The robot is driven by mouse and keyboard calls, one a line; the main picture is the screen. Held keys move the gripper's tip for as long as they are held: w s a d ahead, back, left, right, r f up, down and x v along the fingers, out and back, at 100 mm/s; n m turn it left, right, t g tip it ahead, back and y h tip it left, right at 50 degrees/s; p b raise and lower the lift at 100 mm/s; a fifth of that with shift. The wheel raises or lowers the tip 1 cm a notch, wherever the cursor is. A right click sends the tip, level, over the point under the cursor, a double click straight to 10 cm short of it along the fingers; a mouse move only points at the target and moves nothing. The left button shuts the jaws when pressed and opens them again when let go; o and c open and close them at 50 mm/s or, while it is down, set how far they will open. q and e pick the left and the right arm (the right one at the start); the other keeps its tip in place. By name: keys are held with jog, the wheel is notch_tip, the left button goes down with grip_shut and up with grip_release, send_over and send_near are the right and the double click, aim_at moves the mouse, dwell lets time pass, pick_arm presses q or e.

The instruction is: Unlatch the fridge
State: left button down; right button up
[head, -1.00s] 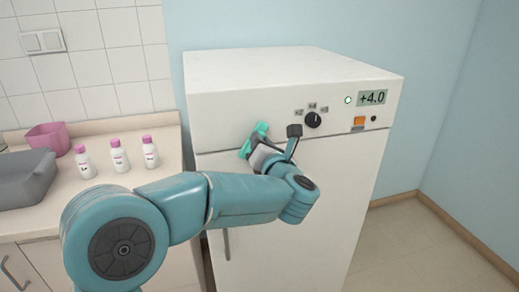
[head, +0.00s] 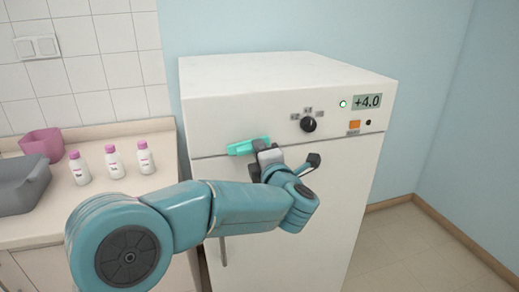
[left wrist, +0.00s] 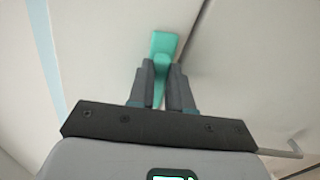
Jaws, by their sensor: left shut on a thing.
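The white fridge (head: 330,185) stands against the blue wall, its door shut beneath the control panel. The teal latch handle (head: 243,147) lies nearly level at the upper left of the front, by the seam between panel and door. My left gripper (head: 263,151) is shut on the latch handle, partly hiding it. In the left wrist view, the grey fingers of my left gripper (left wrist: 161,75) close on the teal latch handle (left wrist: 163,45) from both sides. My right gripper is in neither view.
The panel has a black knob (head: 308,124), an orange switch (head: 354,125) and a display (head: 368,101) reading +4.0. On the counter (head: 115,195) at left stand three white bottles with pink caps, a pink tub (head: 42,143) and a grey basin (head: 22,187). Floor at right is clear.

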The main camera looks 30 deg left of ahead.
pick_arm(q)
jog(key=shift+f+m, duration=0.1)
jog(key=shift+m, duration=0.6)
jog(key=shift+f, duration=0.1)
jog(key=c, duration=1)
grip_release()
jog(key=shift+d, duration=0.1)
jog(key=shift+c, duration=0.2)
jog(key=b+v, duration=0.2)
jog(key=v, duration=1.4)
